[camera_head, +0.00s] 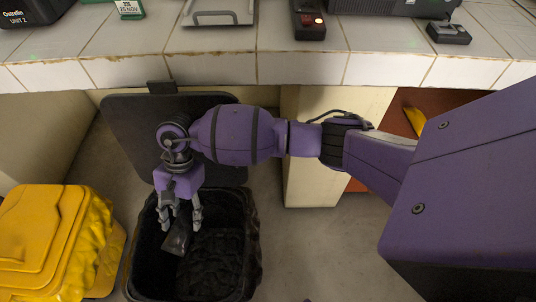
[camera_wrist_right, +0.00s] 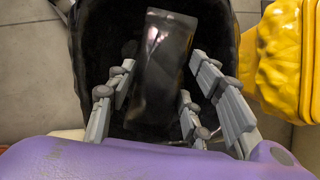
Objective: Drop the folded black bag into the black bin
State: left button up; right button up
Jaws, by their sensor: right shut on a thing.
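The folded black bag (camera_head: 177,240) is a dark, shiny flat packet. My right gripper (camera_head: 181,222) is shut on it and points down over the open mouth of the black bin (camera_head: 254,245). The bag hangs below the fingertips within the outline of the bin's opening. In the right wrist view the bag (camera_wrist_right: 165,65) stands out between the grey fingers (camera_wrist_right: 165,95), with the dark bin (camera_wrist_right: 88,45) around it. The bin's lid (camera_head: 120,130) stands raised behind it. My left gripper is not in view.
A yellow bin (camera_head: 45,235) with a bulging yellow liner stands left of the black bin. The tiled bench edge (camera_head: 300,68) runs across behind, with devices on top. A cream cabinet panel (camera_head: 310,185) stands below it. The floor (camera_head: 320,255) to the right is clear.

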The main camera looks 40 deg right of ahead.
jog(key=shift+a+f+b, duration=0.1)
jog(key=shift+f+b, duration=0.2)
jog(key=shift+f, duration=0.2)
notch_tip(320, 180, down, 4)
jog(key=shift+r+b, duration=0.1)
jog(key=shift+b, duration=0.9)
jog(key=shift+w+f, duration=0.1)
jog(key=shift+f, duration=0.3)
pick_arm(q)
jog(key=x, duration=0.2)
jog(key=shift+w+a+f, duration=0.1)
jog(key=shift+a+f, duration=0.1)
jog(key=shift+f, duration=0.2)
pick_arm(e)
jog(key=shift+r, duration=0.1)
jog(key=o, duration=1.5)
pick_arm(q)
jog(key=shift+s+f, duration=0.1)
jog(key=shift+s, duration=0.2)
